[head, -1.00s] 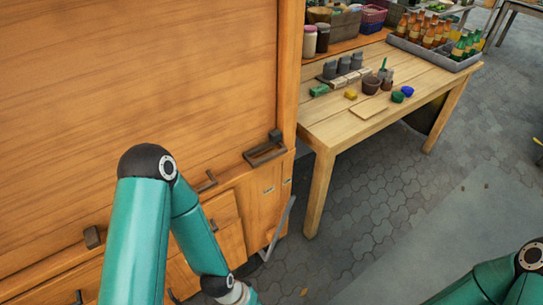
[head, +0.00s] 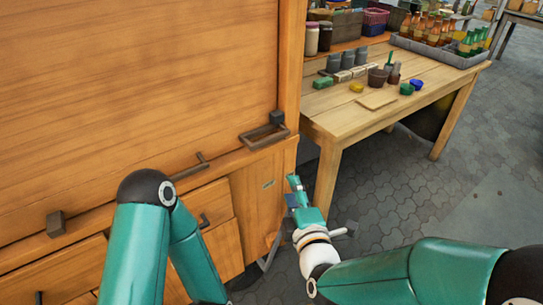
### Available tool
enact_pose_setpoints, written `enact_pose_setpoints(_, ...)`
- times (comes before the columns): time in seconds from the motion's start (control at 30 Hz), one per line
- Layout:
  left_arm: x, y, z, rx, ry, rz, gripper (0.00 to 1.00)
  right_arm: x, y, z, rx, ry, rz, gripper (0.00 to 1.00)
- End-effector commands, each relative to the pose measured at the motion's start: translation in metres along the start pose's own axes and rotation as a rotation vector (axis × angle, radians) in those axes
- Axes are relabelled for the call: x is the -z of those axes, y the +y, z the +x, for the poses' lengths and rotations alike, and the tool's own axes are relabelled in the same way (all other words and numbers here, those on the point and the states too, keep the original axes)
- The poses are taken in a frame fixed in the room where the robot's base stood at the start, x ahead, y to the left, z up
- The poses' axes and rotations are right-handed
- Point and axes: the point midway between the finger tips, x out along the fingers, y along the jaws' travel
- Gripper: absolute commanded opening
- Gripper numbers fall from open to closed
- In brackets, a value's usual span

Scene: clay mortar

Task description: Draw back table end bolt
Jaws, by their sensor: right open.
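A dark metal bolt fitting (head: 264,137), a rectangular loop with a small block, sits on the ledge at the right end of the large wooden panel, the end nearest the table (head: 345,125). A dark bar-shaped handle (head: 190,170) lies further left along the ledge, and a dark block (head: 55,224) is at the far left. My right gripper (head: 296,190) is open and empty, in front of the cabinet's right corner, below and right of the bolt fitting and apart from it in the picture. My left gripper is out of view below; only its arm shows.
The wooden panel (head: 130,90) fills the left. Drawers and a door (head: 262,190) with dark pulls lie below the ledge. The table holds jars, pots, small coloured cups and a grey tray of bottles (head: 440,52). Paved floor (head: 400,200) is clear at right.

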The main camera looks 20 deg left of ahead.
Motion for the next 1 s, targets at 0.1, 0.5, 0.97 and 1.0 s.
enact_pose_setpoints(0.1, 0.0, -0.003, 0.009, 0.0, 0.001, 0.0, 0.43, 0.016, 0.016, 0.002, -0.074, 0.016, -0.1, 0.43)
enact_pose_setpoints(0.5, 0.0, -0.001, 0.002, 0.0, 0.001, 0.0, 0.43, 0.02, 0.027, 0.052, -0.09, 0.015, -0.127, 0.43)
enact_pose_setpoints(0.97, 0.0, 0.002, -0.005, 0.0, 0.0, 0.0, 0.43, 0.022, 0.033, 0.14, -0.088, 0.016, -0.127, 0.43)
enact_pose_setpoints(1.0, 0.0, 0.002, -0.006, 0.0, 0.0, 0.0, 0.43, 0.022, 0.034, 0.145, -0.087, 0.016, -0.127, 0.43)
